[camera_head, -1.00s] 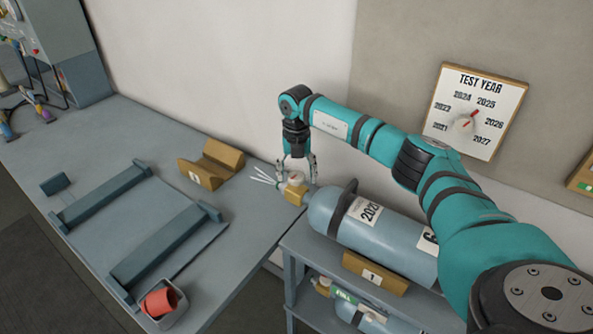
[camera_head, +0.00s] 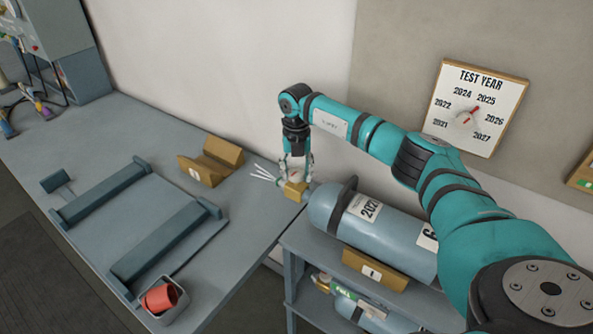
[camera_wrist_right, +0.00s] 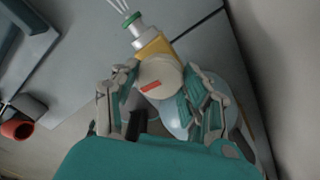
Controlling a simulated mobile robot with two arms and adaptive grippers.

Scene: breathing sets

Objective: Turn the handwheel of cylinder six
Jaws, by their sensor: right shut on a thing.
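The pale blue cylinder six (camera_head: 390,228) lies on its side on a yellow block, marked with a "6" label and a year label. Its brass valve (camera_head: 293,192) points left, with thin white ties at its end; the valve also shows in the right wrist view (camera_wrist_right: 153,46). The round, cream handwheel with a red mark (camera_wrist_right: 160,78) sits on the valve. My right gripper (camera_wrist_right: 160,90) is shut on the handwheel, with a finger on each side; in the head view the gripper (camera_head: 297,172) comes from above and mostly hides the wheel. My left gripper is out of view.
The grey bench (camera_head: 95,130) holds a yellow V-block (camera_head: 210,162), a rail frame (camera_head: 165,240) and a bin (camera_head: 165,308) with a red item. Another cylinder (camera_head: 360,313) lies on the shelf below. A "TEST YEAR" dial (camera_head: 476,105) hangs on the wall.

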